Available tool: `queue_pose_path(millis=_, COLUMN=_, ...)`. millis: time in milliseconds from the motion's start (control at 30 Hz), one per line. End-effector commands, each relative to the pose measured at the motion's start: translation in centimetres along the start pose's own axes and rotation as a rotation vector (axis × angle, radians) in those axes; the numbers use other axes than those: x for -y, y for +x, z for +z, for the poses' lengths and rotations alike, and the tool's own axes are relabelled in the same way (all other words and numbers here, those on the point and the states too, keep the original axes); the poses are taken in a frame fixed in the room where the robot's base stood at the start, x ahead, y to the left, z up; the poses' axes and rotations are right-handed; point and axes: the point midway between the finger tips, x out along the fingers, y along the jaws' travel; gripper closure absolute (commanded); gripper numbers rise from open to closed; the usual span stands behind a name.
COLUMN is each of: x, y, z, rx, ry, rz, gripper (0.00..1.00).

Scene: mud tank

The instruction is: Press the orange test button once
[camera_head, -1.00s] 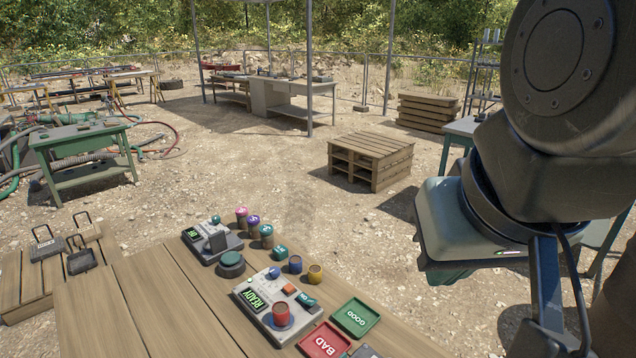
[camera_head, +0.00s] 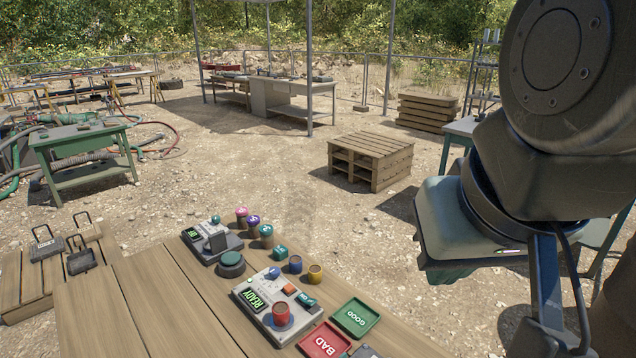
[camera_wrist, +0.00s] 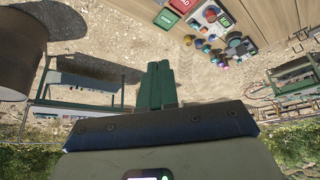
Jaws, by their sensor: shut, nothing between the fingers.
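My gripper (camera_head: 455,275) hangs in the air to the right of the table, well apart from the button. In the wrist view its green fingers (camera_wrist: 158,85) are together and empty. The tester box also shows at the top of the wrist view (camera_wrist: 207,18), upside down and small.
A red BAD tray (camera_head: 322,342) and a green GOOD tray (camera_head: 356,318) lie right of the box. Another grey device (camera_head: 207,246), a dark round teal-topped button (camera_head: 231,262) and several coloured cylinders stand behind it. The table's left boards (camera_head: 130,310) are bare.

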Motion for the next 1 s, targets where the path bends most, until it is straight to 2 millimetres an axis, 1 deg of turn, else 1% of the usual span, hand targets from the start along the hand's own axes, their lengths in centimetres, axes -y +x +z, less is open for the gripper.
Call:
queue_pose_path(millis=67, x=-0.1, y=0.2, z=-0.5, rx=0.011, ry=-0.019, rz=0.009, gripper=1.0)
queue_pose_path(millis=167, x=-0.3, y=0.7, z=-1.8, rx=0.038, ry=-0.071, rz=0.036, gripper=1.0)
queue_pose_path(millis=267, x=-0.5, y=1.7, z=-3.8, rx=0.079, ry=-0.158, rz=0.078, gripper=1.0)
queue_pose_path(millis=467, x=-0.3, y=5.1, z=-9.2, rx=0.164, ry=-0.383, rz=0.176, gripper=1.0)
queue_pose_path(millis=600, x=0.6, y=8.3, z=-12.8, rx=0.213, ry=-0.548, rz=0.237, gripper=1.0)
queue_pose_path(millis=667, x=1.2, y=9.9, z=-14.2, rx=0.232, ry=-0.62, rz=0.26, gripper=1.0)
queue_pose_path(millis=767, x=2.4, y=12.9, z=-16.4, rx=0.259, ry=-0.742, rz=0.296, gripper=1.0)
queue_pose_path(millis=867, x=4.0, y=16.2, z=-18.4, rx=0.282, ry=-0.864, rz=0.33, gripper=1.0)
queue_pose_path(millis=900, x=4.7, y=17.6, z=-19.1, rx=0.29, ry=-0.913, rz=0.343, gripper=1.0)
queue_pose_path(millis=967, x=5.8, y=19.8, z=-20.0, rx=0.3, ry=-0.988, rz=0.36, gripper=1.0)
queue_pose_path(millis=1000, x=6.7, y=21.2, z=-20.5, rx=0.306, ry=-1.038, rz=0.371, gripper=1.0)
